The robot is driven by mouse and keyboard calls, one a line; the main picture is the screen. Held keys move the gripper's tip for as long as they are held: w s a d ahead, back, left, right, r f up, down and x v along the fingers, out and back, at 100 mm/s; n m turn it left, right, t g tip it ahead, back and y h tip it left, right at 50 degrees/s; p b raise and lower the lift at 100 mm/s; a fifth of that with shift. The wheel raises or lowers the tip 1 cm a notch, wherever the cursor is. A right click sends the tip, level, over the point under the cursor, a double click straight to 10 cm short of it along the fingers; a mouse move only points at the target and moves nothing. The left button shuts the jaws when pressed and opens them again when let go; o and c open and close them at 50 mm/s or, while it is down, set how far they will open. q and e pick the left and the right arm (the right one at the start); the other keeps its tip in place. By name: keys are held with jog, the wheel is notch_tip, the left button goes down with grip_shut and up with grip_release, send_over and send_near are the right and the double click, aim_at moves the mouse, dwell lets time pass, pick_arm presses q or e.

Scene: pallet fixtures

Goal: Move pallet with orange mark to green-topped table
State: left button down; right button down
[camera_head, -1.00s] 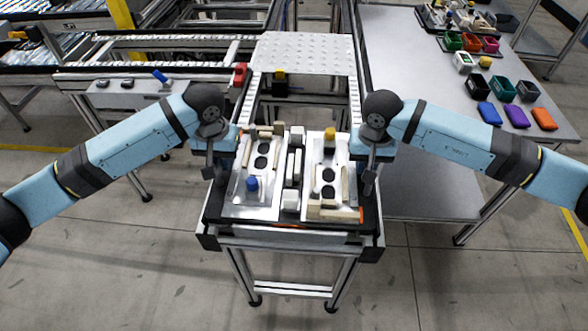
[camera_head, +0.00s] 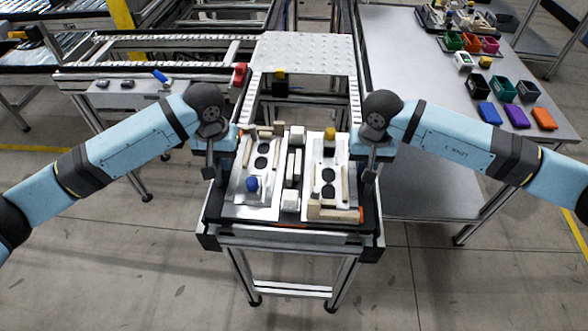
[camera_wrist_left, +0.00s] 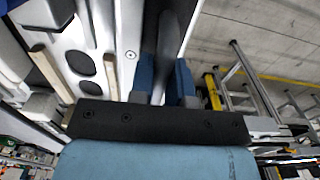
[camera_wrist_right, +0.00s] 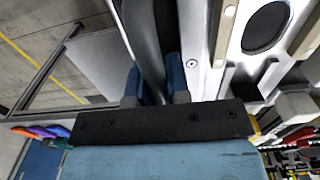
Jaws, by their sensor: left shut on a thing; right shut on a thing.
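The pallet (camera_head: 297,213), with orange marks on its front edge and right front corner, lies level at the near end of the conveyor stand. No green tabletop can be made out.
A grey table (camera_head: 420,60) stands on the right, with several coloured bins (camera_head: 503,90) and another loaded pallet (camera_head: 455,18) at its far end. Conveyors (camera_head: 150,50) fill the back left. Floor is open in front.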

dwell(0.3)
pick_arm(q)
jog(key=shift+w+r, duration=0.2)
jog(key=shift+r, duration=0.05)
pick_arm(e)
jog(key=shift+w+r, duration=0.2)
pick_arm(q)
jog(key=shift+r+p, duration=0.1)
jog(key=shift+p, duration=0.2)
pick_arm(e)
jog(key=shift+r, duration=0.15)
